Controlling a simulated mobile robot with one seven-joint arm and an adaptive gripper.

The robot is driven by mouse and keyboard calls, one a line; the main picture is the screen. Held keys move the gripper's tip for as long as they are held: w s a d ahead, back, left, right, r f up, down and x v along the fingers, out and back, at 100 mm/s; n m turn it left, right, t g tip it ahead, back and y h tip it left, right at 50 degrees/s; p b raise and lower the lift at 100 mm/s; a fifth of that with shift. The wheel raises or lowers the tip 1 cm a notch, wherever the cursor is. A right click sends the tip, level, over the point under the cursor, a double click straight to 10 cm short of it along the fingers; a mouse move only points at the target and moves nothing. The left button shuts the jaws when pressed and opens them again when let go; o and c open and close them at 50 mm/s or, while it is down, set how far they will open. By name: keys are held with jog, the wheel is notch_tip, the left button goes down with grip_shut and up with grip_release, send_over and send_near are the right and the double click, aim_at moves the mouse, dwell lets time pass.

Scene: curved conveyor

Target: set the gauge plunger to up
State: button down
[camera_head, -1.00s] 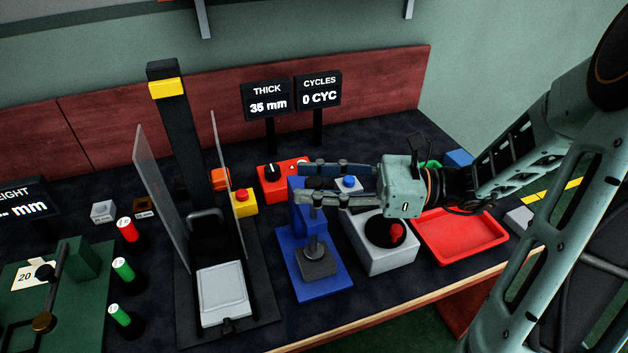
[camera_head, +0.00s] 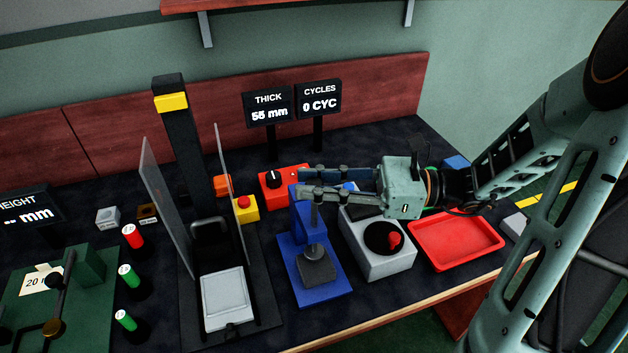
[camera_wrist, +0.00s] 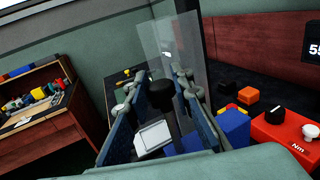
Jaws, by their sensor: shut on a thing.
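The blue gauge stand (camera_head: 318,290) stands on the dark bench with a grey plunger (camera_head: 314,248) above its grey block (camera_head: 317,272). My gripper (camera_head: 304,183) is at the top of the stand, its fingers reaching in from the right. In the wrist view, the fingers are closed around a black knob (camera_wrist: 160,94), which looks like the plunger's top. The fingers hide much of the plunger's upper part in the head view. The THICK display (camera_head: 268,106) reads about 55 mm.
A grey box with a red-handled dial (camera_head: 377,258) and a red tray (camera_head: 457,243) stand right of the gauge. A red box with a black knob (camera_head: 275,188) is behind it. A press with clear side panels (camera_head: 168,210) stands to the left.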

notch_tip(320, 180, up, 2)
jog(key=shift+p, duration=0.7)
jog(key=c, duration=1.7)
grip_release()
jog(key=d, duration=0.4)
jog(key=s+d, duration=0.1)
jog(key=d, duration=0.7)
jog(key=shift+s, duration=0.2)
jog(key=shift+f, duration=0.15)
